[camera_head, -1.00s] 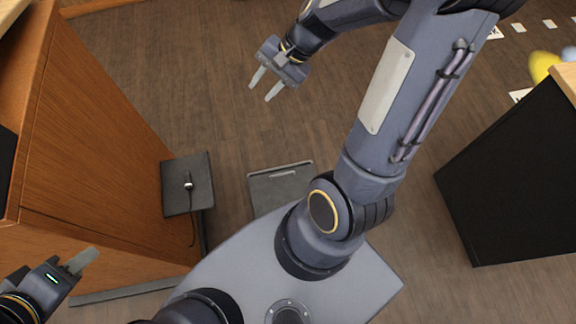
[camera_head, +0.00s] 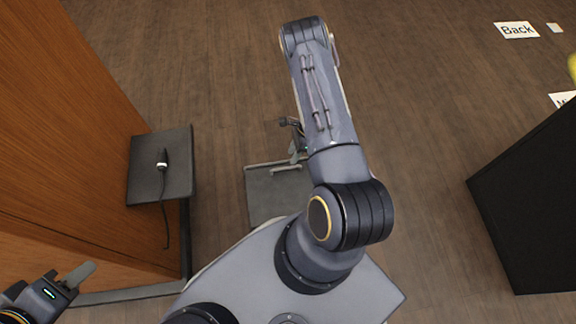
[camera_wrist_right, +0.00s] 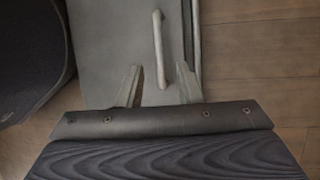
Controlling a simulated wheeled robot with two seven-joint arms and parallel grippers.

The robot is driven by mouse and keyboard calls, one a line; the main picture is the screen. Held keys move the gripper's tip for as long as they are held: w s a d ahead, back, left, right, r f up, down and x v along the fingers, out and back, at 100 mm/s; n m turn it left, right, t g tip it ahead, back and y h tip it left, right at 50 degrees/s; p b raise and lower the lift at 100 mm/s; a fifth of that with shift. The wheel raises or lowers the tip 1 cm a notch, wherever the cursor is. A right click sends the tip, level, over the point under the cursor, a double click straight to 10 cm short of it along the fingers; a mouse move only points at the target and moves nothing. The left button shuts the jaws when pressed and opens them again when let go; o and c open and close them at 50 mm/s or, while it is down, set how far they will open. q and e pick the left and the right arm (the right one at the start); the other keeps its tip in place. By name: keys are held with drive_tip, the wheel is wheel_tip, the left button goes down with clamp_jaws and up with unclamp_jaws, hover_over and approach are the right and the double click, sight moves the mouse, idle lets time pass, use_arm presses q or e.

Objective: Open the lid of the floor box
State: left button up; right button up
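The floor box is a flat grey lid (camera_head: 268,205) set in the floor in front of my base, with a thin bar handle (camera_head: 286,168) near its far edge. In the right wrist view the lid (camera_wrist_right: 110,45) fills the upper left and the handle (camera_wrist_right: 160,48) stands out from it. My right gripper (camera_wrist_right: 159,86) is open, its two fingers apart over the lid. The handle's near end lies by the right-hand finger; contact cannot be told. In the head view the right gripper (camera_head: 298,150) is partly hidden by its arm. My left gripper (camera_head: 75,278) is at the lower left, away from the box.
A wooden desk (camera_head: 45,150) stands at the left. A small dark shelf (camera_head: 150,185) beside it holds a cabled device (camera_head: 162,160). A black cabinet (camera_head: 530,200) is at the right. A "Back" label (camera_head: 516,30) lies on the floor. Floor beyond the lid is clear.

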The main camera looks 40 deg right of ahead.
drive_tip(key=b+x, duration=0.1)
drive_tip(key=x, duration=0.4)
drive_tip(key=shift+a+f+b, duration=0.25)
drive_tip(key=shift+f+b, duration=0.1)
drive_tip(key=shift+b, duration=0.05)
clamp_jaws()
